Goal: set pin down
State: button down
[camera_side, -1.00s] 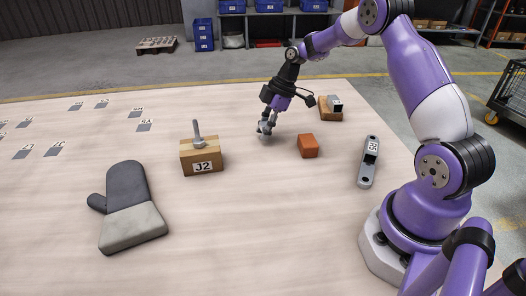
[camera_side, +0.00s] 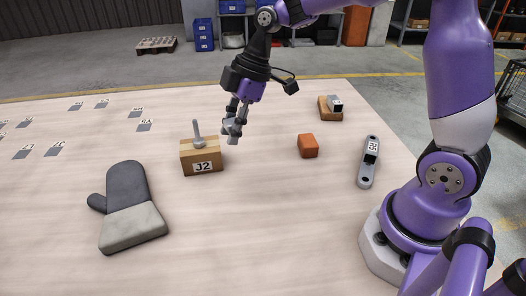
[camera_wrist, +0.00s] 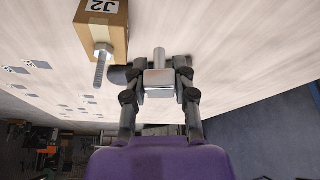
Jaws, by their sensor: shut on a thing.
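My gripper (camera_side: 233,126) is shut on a grey metal pin (camera_wrist: 160,82) and holds it above the table, just right of the wooden block J2. In the wrist view the pin shows a square-looking head between the fingers and a narrower round shank pointing away from the camera. The side view shows it only as a small grey piece at the fingertips (camera_side: 232,131). The wooden block J2 (camera_side: 187,163) stands on the table with a bolt (camera_side: 197,134) upright in its top. Both block (camera_wrist: 85,32) and bolt (camera_wrist: 101,68) also show in the wrist view, apart from the held pin.
A grey oven mitt (camera_side: 128,195) lies at front left. Labelled grey patches (camera_side: 144,127) mark the far left. The front middle is clear.

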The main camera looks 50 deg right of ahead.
jog(key=s+a+n+g, duration=0.3)
jog(key=s+a+n, duration=0.5)
jog(key=s+a, duration=0.6)
jog(key=s+a+n+g, duration=0.2)
jog(key=s+a+n, duration=0.4)
jog(key=s, duration=0.6)
send_over(234, 289)
jog(key=shift+h, duration=0.3)
notch_tip(234, 289, down, 7)
jog(key=shift+r, duration=0.1)
jog(key=shift+f, duration=2.05)
jog(key=shift+f, duration=0.15)
jog(key=c, duration=0.7)
grip_release()
